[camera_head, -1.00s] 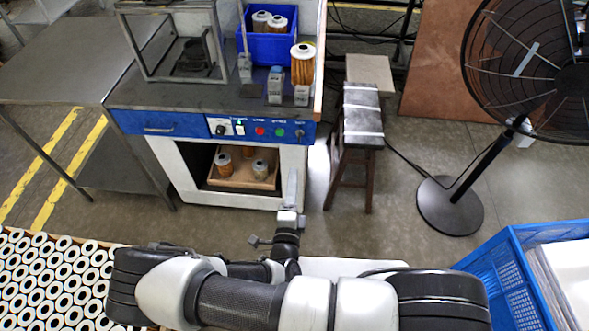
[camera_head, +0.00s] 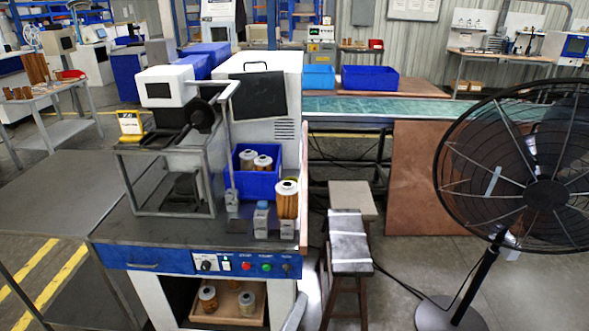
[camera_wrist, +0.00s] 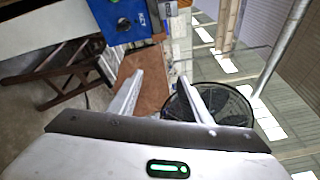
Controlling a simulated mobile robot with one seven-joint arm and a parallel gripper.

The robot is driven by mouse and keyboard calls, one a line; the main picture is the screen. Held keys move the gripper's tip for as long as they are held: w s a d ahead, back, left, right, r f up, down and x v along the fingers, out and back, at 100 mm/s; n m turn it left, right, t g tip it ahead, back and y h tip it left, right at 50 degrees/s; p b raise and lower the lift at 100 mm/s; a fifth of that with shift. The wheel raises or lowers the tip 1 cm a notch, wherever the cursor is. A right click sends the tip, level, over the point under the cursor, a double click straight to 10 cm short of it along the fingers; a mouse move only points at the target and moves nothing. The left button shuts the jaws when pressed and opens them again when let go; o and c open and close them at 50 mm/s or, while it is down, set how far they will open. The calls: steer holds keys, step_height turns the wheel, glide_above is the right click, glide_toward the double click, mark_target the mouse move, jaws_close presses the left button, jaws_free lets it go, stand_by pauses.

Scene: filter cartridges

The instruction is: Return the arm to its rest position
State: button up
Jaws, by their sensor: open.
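My gripper (camera_wrist: 158,98) shows in the wrist view with its two fingers spread apart and nothing between them. The wrist view is tilted, with the floor, the fan and the ceiling behind the fingers. In the head view only a pale piece, perhaps the tip of my gripper, shows at the bottom edge beside the workbench; the rest of my arm is out of that view. A filter cartridge (camera_head: 287,199) stands upright on a block at the right of the workbench top (camera_head: 160,240).
A blue bin (camera_head: 257,183) with cartridges sits on the bench, and more cartridges (camera_head: 208,298) stand on the shelf below. A stool (camera_head: 349,256) stands right of the bench. A large black fan (camera_head: 545,192) stands at the right. Grey floor lies between stool and fan.

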steer(key=s+d+r+m+g+h+p, duration=0.2)
steer(key=s+d+r+m+g, duration=0.2)
steer(key=d+r+m+g, duration=0.6)
steer(key=s+d+r+m+g+h+p, duration=0.25)
steer(key=d+r+m+g, duration=0.25)
steer(key=r+m, duration=0.95)
steer(key=s+r+m+t+y+p, duration=0.1)
steer(key=s+r+m+y, duration=0.2)
steer(key=r+m, duration=0.3)
steer(key=s+r+m+t+y+p, duration=0.1)
steer(key=s+r+m+y+p, duration=0.1)
steer(key=r+m, duration=0.5)
steer(key=s+a+r+m+t+y+p, duration=0.1)
steer(key=s+r+m+y+p, duration=0.1)
steer(key=s+r+m+y, duration=0.2)
step_height(320, 180, up, 3)
steer(key=m+y, duration=0.2)
steer(key=m, duration=0.2)
steer(key=shift+f+t, duration=0.2)
steer(key=shift+t, duration=0.2)
steer(key=shift+s, duration=0.1)
steer(key=shift+c, duration=0.5)
